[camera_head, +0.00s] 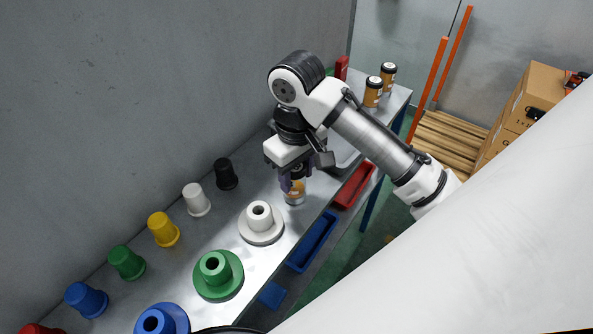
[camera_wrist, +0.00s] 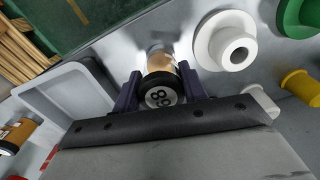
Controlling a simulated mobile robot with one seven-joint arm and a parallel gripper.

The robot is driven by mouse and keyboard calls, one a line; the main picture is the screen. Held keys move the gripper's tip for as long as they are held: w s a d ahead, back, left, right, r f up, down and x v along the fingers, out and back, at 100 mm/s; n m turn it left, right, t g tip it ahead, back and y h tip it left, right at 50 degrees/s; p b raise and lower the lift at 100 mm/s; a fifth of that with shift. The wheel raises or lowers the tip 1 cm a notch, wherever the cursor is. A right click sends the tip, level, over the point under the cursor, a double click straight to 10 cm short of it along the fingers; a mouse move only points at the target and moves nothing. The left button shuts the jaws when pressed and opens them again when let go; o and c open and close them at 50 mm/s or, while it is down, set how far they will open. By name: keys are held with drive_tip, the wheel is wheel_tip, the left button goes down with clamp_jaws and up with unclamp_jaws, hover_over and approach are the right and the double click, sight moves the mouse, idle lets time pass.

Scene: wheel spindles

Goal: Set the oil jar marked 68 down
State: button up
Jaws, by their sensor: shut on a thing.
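The oil jar marked 68 (camera_head: 295,196) is a small jar with an amber label and a dark lid. In the wrist view the number shows upside down on the lid of the jar (camera_wrist: 161,94). My gripper (camera_head: 292,183) points down and is shut on it; in the wrist view a dark finger of my gripper (camera_wrist: 160,80) stands on each side. The jar is upright, at or just above the grey metal bench (camera_head: 190,235); I cannot tell whether its base touches. The fingers hide part of it in the head view.
A white flanged spindle (camera_head: 261,224) stands close to the jar, with a green one (camera_head: 218,275) beyond. A grey tray (camera_wrist: 60,97) lies on its other side. Coloured cups line the wall, including a black one (camera_head: 226,174). Two similar jars (camera_head: 372,93) stand at the bench's far end.

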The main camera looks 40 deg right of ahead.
drive_tip(key=shift+f, duration=0.2)
drive_tip(key=o, duration=1)
wheel_tip(320, 180, up, 12)
drive_tip(key=shift+r, duration=0.25)
